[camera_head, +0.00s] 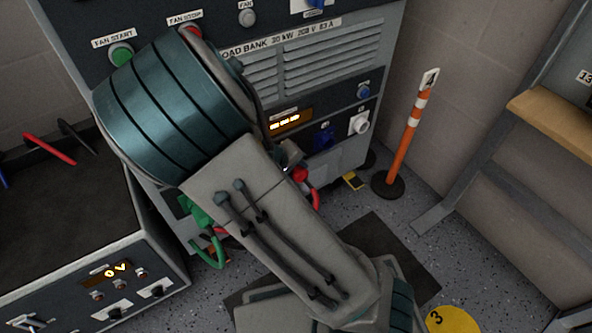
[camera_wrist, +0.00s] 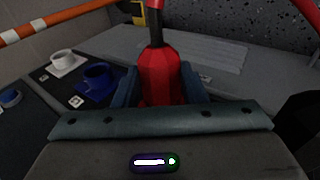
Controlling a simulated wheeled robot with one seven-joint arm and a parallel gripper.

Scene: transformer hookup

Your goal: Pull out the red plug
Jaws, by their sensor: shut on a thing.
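The red plug (camera_wrist: 159,75) fills the middle of the wrist view, with a dark stem and a red piece at its top end. My gripper (camera_wrist: 160,88) is shut on it, with one dark finger on each side. The far end of the plug is hidden behind the gripper body, so I cannot tell whether it sits in a socket. In the head view the red plug (camera_head: 300,174) shows just past my arm, low at the load bank (camera_head: 320,60), with a red cable beside it.
A blue socket (camera_wrist: 97,80) and a white socket (camera_wrist: 64,61) are beside the plug. A green plug (camera_head: 196,210) with a green cable hangs left of my arm. An orange and white post (camera_head: 409,135) stands at the right. A grey cabinet (camera_head: 110,270) stands at lower left.

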